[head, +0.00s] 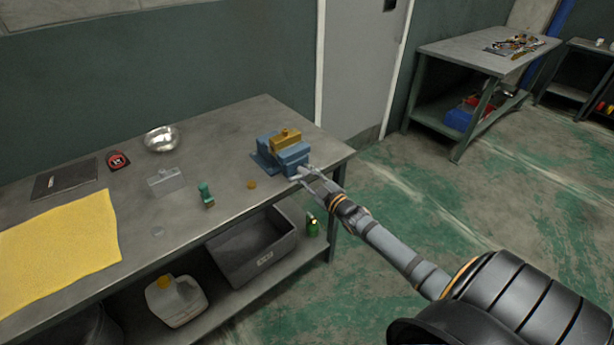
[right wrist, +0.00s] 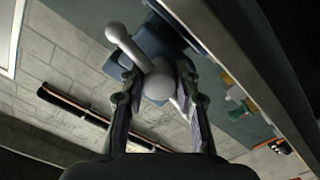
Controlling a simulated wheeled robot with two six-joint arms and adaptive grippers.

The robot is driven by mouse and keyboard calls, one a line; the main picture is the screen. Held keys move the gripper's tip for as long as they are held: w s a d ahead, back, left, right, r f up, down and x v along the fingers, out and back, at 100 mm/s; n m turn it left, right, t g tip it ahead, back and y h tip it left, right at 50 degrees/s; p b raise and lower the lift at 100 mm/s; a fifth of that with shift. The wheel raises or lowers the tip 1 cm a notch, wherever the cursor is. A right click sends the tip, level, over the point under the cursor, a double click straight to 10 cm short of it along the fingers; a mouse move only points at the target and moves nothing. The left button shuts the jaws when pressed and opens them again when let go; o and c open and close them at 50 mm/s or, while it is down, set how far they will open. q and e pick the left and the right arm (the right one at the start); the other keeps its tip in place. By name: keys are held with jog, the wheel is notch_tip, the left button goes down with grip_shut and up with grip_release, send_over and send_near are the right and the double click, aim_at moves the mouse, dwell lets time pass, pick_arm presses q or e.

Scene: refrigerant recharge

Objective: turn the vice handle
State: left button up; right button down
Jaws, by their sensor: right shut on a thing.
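The blue vice (head: 292,157) sits near the right end of the workbench, with a mustard-yellow block (head: 285,139) at its top. The vice's pale grey handle (right wrist: 130,46) shows in the right wrist view as a bar with a round end, slanting across the rounded screw end (right wrist: 158,84). My right gripper (head: 306,175) reaches the front of the vice from the lower right. In the right wrist view its fingers (right wrist: 160,92) stand on both sides of the handle's middle and are shut on it. The exact finger contact is partly hidden. My left gripper is out of view.
The workbench (head: 235,135) also holds a metal bowl (head: 162,139), a red tape measure (head: 118,160), a clear box (head: 166,180), a small green item (head: 206,195) and a yellow cloth (head: 58,245). A dark bin (head: 255,247) and a jug (head: 180,302) stand on the lower shelf. The floor at right is clear.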

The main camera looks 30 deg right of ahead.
jog(key=m, duration=0.2)
jog(key=shift+m, duration=0.3)
jog(key=c, duration=0.9)
grip_release()
jog(key=shift+f, duration=0.1)
jog(key=shift+c, duration=0.2)
jog(key=s, duration=1.2)
jog(key=shift+d, duration=0.35)
